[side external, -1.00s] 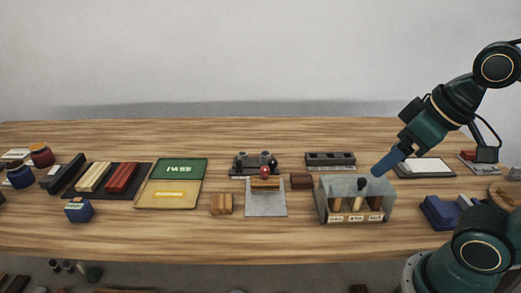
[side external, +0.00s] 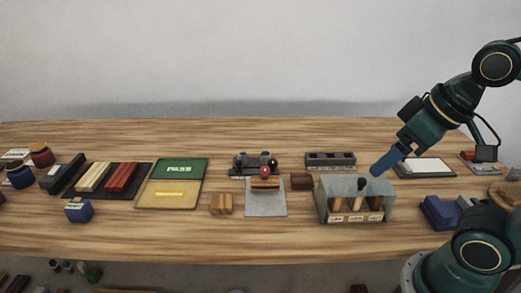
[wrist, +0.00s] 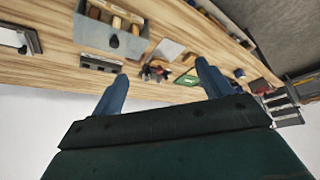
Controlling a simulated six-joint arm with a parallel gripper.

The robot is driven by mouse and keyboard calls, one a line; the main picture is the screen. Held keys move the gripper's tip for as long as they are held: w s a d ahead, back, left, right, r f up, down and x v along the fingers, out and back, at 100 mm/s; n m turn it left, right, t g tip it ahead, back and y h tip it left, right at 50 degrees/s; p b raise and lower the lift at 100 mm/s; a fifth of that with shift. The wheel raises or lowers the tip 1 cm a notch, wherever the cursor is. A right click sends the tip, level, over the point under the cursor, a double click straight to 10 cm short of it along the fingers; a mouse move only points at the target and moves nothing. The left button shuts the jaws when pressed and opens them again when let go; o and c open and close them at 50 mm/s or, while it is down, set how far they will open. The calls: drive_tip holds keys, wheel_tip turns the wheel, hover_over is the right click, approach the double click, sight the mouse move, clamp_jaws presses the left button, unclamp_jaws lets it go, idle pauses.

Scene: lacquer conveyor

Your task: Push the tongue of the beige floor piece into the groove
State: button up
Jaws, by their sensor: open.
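A beige strip-shaped piece (side external: 93,177) lies beside a red one (side external: 122,178) on a dark mat (side external: 143,171) at the left in the side view. A small wooden block (side external: 221,204) and a wooden piece (side external: 265,184) on a grey plate (side external: 266,207) lie near the middle. I cannot tell for sure which is the floor piece; its tongue and the groove are too small to make out. My gripper (side external: 376,172) is above the right part of the table, far from the beige strip. Its blue fingers (wrist: 160,72) are apart and empty in the wrist view.
A grey box with handled tools (side external: 327,203) stands just below and left of my gripper. A green and yellow panel (side external: 170,182), a slotted dark block (side external: 330,159), a blue holder (side external: 440,212) and a white pad (side external: 425,167) are around. The table's front strip is mostly clear.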

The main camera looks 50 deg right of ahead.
drive_tip(key=w, duration=0.1)
drive_tip(key=m+g, duration=0.6)
drive_tip(key=m, duration=0.2)
hover_over(222, 201)
wheel_tip(222, 201, down, 13)
drive_tip(key=shift+f, duration=0.15)
drive_tip(key=shift+f, duration=0.1)
drive_tip(key=shift+f, duration=4.25)
